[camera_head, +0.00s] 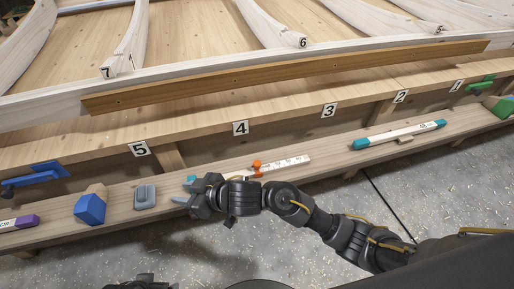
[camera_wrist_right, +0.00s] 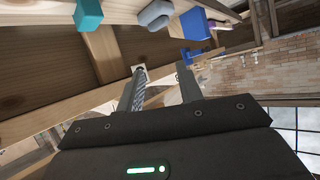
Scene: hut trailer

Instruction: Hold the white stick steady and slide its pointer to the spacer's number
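The white stick (camera_head: 290,163) lies on the front ledge, with dark marks along it and a teal end. An orange pointer (camera_head: 256,165) sits on it near the middle. My right gripper (camera_head: 184,194) is just in front of the stick's left part and hides some of it. Its fingers are apart and empty; the right wrist view shows the gap (camera_wrist_right: 160,85), with the stick's teal end (camera_wrist_right: 88,15) beyond, apart from the fingers. A dark part at the head view's bottom edge may be my left gripper; its fingers cannot be made out. I cannot tell which piece is the spacer.
A grey block (camera_head: 145,197), a blue block (camera_head: 90,208) and a purple-ended stick (camera_head: 20,222) lie left on the ledge. A teal-ended stick (camera_head: 400,134) lies right. A blue clamp (camera_head: 34,178) is at left. Number plates run along the beam; a brown plank (camera_head: 280,75) lies above.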

